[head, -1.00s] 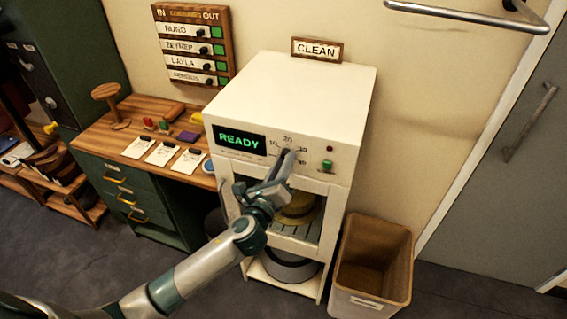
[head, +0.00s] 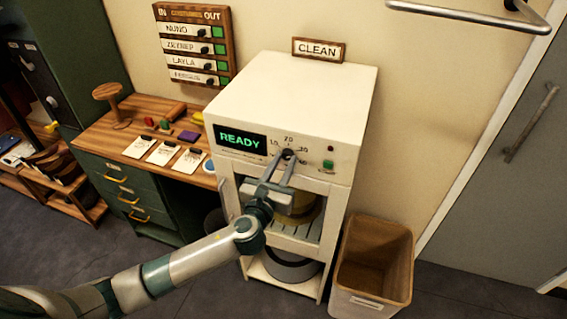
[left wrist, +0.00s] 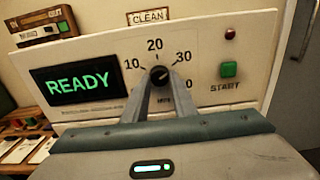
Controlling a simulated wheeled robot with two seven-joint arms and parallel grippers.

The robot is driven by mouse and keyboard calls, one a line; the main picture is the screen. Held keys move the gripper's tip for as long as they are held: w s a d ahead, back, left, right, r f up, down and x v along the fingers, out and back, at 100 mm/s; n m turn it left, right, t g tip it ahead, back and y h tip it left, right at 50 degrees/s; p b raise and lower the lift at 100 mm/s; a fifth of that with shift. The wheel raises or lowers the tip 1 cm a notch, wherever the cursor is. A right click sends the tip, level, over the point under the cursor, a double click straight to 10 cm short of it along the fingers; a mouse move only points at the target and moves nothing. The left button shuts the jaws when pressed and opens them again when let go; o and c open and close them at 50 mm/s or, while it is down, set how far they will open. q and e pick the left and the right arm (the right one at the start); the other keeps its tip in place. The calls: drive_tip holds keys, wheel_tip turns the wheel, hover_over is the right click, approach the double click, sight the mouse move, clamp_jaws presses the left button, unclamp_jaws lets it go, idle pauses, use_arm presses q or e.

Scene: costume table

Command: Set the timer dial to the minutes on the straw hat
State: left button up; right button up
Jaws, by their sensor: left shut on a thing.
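The timer dial (head: 288,154) is a small dark knob on the front of the white machine (head: 300,95). In the left wrist view the dial (left wrist: 160,73) sits inside an arc of numbers reading 10, 20 and 30, with a last one partly hidden by a finger. Its pointer is too small to read surely. My left gripper (left wrist: 160,82) is shut on the dial, and it shows in the head view (head: 280,162) below the number 20. The straw hat (head: 303,209) is inside the machine's open compartment, partly hidden by my gripper; no minutes on it are readable.
The display (head: 240,138) reads READY in green. A green START button (left wrist: 229,69) and a red lamp (left wrist: 231,34) are right of the dial. A brown bin (head: 372,265) stands at the right. A wooden desk (head: 115,125) with cards is at the left.

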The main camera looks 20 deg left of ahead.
use_arm(q)
drive_tip(key=shift+f, duration=0.1)
drive_tip(key=o, duration=1)
drive_tip(key=shift+s+b, duration=0.4)
drive_tip(key=shift+s, duration=0.4)
drive_tip(key=shift+s+a+b, duration=0.15)
drive_tip(key=shift+s+b, duration=1.15)
drive_tip(key=shift+s, duration=2.65)
drive_tip(key=shift+s+a+b, duration=0.15)
drive_tip(key=shift+s+b, duration=1.1)
drive_tip(key=shift+s, duration=2.7)
